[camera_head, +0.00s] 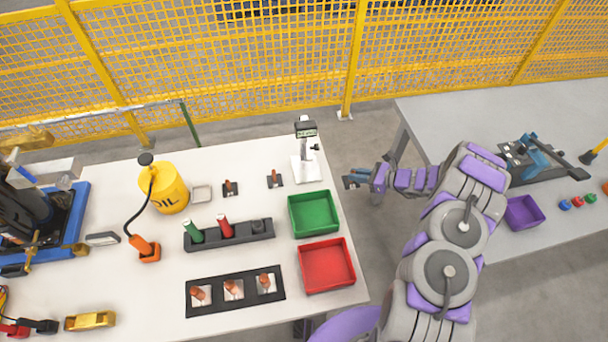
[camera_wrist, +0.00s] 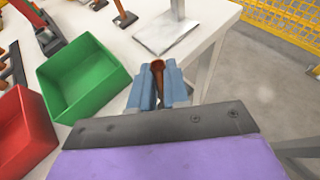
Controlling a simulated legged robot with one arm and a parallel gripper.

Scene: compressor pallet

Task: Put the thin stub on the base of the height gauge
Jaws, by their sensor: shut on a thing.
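My gripper (camera_head: 355,179) is off the right edge of the white table, to the right of the green bin. In the wrist view my gripper (camera_wrist: 158,86) has its blue fingers shut on a thin brown stub (camera_wrist: 158,66), whose end sticks out between the fingertips. The height gauge (camera_head: 306,142) stands at the table's back right corner, with a pale flat base (camera_head: 306,170) and a dark display. In the wrist view the base (camera_wrist: 165,37) lies ahead of the fingertips, bare, with the stub apart from it.
A green bin (camera_head: 315,229) and a red bin (camera_head: 354,261) sit near the table's right edge. Brown stubs stand on small dark plates (camera_head: 275,184) and in a black holder (camera_head: 191,300). A yellow oil can (camera_head: 170,194) stands left. A second table (camera_head: 440,125) is at right.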

